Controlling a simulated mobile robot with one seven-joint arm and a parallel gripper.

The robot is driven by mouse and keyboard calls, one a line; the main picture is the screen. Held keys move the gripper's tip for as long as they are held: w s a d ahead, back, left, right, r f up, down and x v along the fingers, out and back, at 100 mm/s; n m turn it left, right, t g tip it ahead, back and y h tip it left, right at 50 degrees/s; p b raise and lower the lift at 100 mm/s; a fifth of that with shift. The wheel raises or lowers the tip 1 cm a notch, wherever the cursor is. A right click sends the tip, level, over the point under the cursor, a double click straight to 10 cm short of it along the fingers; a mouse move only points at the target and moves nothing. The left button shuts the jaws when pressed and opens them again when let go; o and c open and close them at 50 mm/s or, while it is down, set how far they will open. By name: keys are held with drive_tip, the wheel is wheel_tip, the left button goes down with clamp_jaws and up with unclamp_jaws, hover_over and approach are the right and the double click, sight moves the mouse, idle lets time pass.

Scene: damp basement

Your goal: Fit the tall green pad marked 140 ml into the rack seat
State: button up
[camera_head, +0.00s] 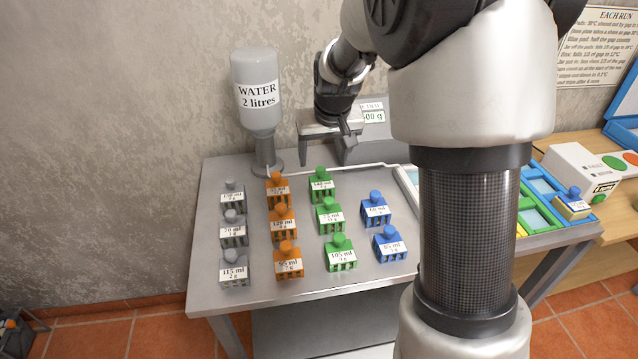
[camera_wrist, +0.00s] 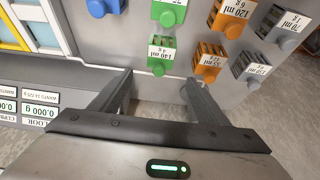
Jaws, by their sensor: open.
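The tall green pad marked 140 ml (camera_head: 321,187) stands upright at the back of the green column on the grey table. In the wrist view the same pad (camera_wrist: 161,53) shows its label upside down, just beyond and roughly between my fingertips. My gripper (camera_head: 346,143) is above the back of the table, behind the pad and apart from it. In the wrist view my gripper (camera_wrist: 158,82) has its two fingers spread with nothing between them. A rack with coloured frames (camera_head: 541,216) is at the right, partly hidden behind my arm; I cannot tell which opening is the seat.
Green (camera_head: 330,217), orange (camera_head: 285,226), grey (camera_head: 233,232) and blue (camera_head: 376,212) pads stand close by in columns. A water bottle (camera_head: 258,92) is at the back left. A scale display (camera_head: 373,116) is behind my gripper.

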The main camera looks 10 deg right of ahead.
sight(321, 172)
drive_tip(key=x, duration=0.9)
drive_tip(key=shift+w+b, duration=0.15)
drive_tip(key=shift+b, duration=0.2)
drive_tip(key=shift+c, duration=0.2)
drive_tip(key=c, duration=1.4)
wheel_tip(321, 172, up, 10)
drive_tip(key=shift+f+p, duration=0.1)
drive_tip(key=shift+p, duration=0.5)
drive_tip(key=shift+d, duration=0.1)
